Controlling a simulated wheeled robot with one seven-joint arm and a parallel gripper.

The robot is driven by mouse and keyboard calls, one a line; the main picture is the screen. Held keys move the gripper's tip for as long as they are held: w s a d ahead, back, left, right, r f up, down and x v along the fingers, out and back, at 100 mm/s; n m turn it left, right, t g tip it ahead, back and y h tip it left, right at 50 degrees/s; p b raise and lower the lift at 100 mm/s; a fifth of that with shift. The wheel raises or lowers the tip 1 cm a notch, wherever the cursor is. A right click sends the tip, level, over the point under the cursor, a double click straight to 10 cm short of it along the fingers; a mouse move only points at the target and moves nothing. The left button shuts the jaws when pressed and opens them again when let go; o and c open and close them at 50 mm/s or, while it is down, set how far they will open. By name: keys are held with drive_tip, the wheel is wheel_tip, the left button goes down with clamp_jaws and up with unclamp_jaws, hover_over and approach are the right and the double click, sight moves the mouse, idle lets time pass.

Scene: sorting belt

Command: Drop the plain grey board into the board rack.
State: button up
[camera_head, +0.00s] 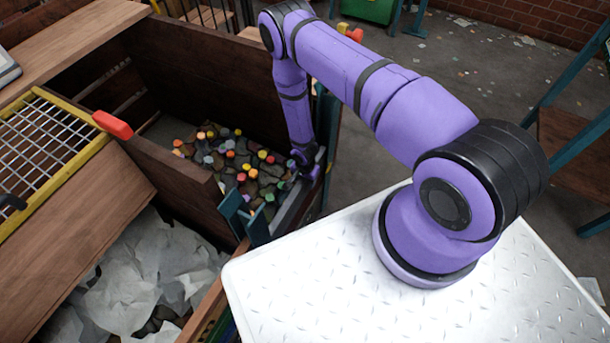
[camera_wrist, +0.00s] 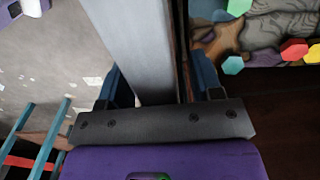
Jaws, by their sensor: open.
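The plain grey board (camera_head: 293,207) stands on edge along the right side of the wooden bin, next to the teal uprights of what looks like the board rack (camera_head: 235,212). In the wrist view the grey board (camera_wrist: 135,45) rises between my two fingers. My gripper (camera_head: 312,175) is at the board's far end, small and partly hidden in the head view. In the wrist view my gripper (camera_wrist: 160,82) is open, with one dark blue finger on each side of the board. I cannot tell whether either finger touches it. The board's lower part is hidden.
The wooden bin (camera_head: 200,70) holds several coloured pieces among brown scraps. A red-handled yellow mesh frame (camera_head: 75,125) lies at left. White crumpled sheets (camera_head: 135,270) fill a lower bin. My white tread-plate deck is at front right. Open grey floor (camera_head: 365,150) lies beyond the board.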

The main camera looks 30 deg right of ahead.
drive_tip(key=shift+f, duration=0.2)
clamp_jaws()
drive_tip(key=c, duration=0.8)
unclamp_jaws()
clamp_jaws()
drive_tip(key=shift+r, duration=0.1)
wheel_tip(320, 180, up, 47)
